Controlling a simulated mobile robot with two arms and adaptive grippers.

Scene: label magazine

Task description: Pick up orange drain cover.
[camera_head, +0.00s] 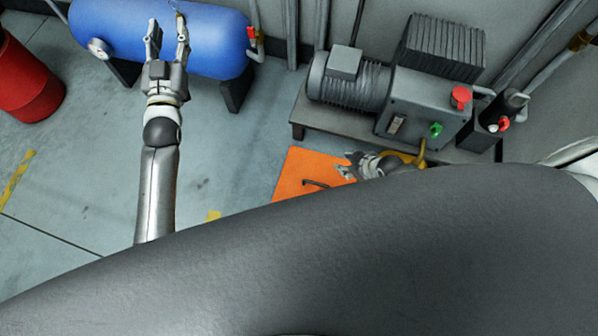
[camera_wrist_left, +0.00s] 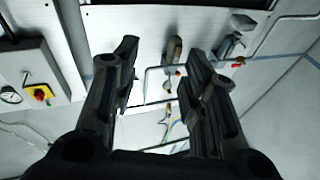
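The left wrist view shows these two dark fingers (camera_wrist_left: 165,80) apart, facing a wall.
A blue tank (camera_head: 215,40) on dark feet stands at the back left. A red drum (camera_head: 25,85) is at the far left. A motor unit (camera_head: 345,80) with red and green knobs sits on a low stand (camera_head: 330,118). In the left wrist view, tools hang on a white panel (camera_wrist_left: 150,25).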

